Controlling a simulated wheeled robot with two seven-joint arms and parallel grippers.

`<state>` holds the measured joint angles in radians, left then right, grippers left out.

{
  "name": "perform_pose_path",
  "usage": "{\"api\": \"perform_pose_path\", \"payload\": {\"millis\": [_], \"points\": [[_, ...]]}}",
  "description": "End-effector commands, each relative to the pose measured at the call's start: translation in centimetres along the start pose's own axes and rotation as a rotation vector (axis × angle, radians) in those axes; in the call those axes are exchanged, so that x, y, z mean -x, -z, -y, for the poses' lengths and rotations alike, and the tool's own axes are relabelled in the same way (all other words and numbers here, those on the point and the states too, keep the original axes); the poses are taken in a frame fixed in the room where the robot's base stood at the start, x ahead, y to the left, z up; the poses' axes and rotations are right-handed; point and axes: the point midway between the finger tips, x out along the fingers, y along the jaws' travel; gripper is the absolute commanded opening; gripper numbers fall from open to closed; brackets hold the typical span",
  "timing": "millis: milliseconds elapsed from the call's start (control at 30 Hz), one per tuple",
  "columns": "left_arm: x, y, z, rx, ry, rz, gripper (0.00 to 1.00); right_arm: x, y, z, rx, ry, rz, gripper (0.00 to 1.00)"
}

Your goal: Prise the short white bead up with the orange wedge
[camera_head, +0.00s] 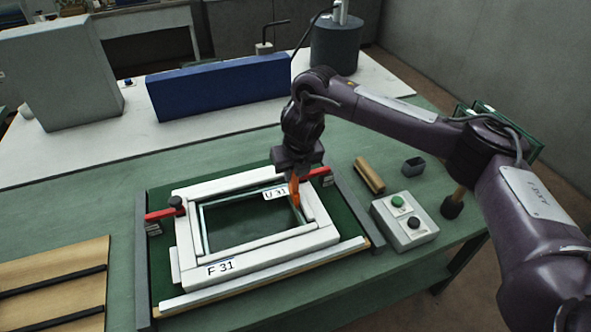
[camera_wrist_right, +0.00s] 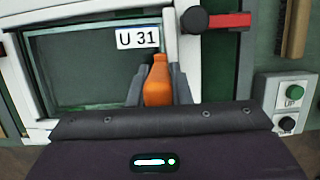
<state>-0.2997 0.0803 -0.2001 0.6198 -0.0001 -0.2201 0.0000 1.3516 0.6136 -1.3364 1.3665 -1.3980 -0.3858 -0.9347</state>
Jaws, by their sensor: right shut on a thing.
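A white frame labelled F 31 (camera_head: 270,252) lies on a green bed on the table, with a glass pane (camera_head: 240,222) inside it. A U 31 label (camera_head: 275,193) sits near the pane's far right corner and shows in the right wrist view (camera_wrist_right: 137,38). The short white bead (camera_head: 308,203) appears to run along the frame's right side; part of it shows in the wrist view (camera_wrist_right: 170,45). My right gripper (camera_head: 295,177) is shut on the orange wedge (camera_wrist_right: 157,82), whose tip points down beside this bead. Whether it touches is unclear. My left gripper is out of view.
Red clamps stand at the frame's left (camera_head: 160,214) and far right (camera_head: 320,173). Right of the bed are a button box (camera_head: 405,222), a tan block (camera_head: 369,175), a small dark cup (camera_head: 413,166) and a mallet (camera_head: 453,205). A wooden board (camera_head: 50,268) lies at the front left.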

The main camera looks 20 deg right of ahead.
Motion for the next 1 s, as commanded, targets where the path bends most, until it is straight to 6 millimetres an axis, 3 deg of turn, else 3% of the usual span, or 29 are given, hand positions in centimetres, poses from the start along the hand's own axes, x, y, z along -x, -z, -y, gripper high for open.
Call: {"api": "perform_pose_path", "payload": {"millis": [167,1000], "points": [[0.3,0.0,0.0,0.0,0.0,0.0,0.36,0.5,-0.2,-0.2,0.0,-0.003,0.002,0.0],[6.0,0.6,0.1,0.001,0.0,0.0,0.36,7.9,-2.5,-0.3,0.001,-0.005,0.003,0.0]]}}
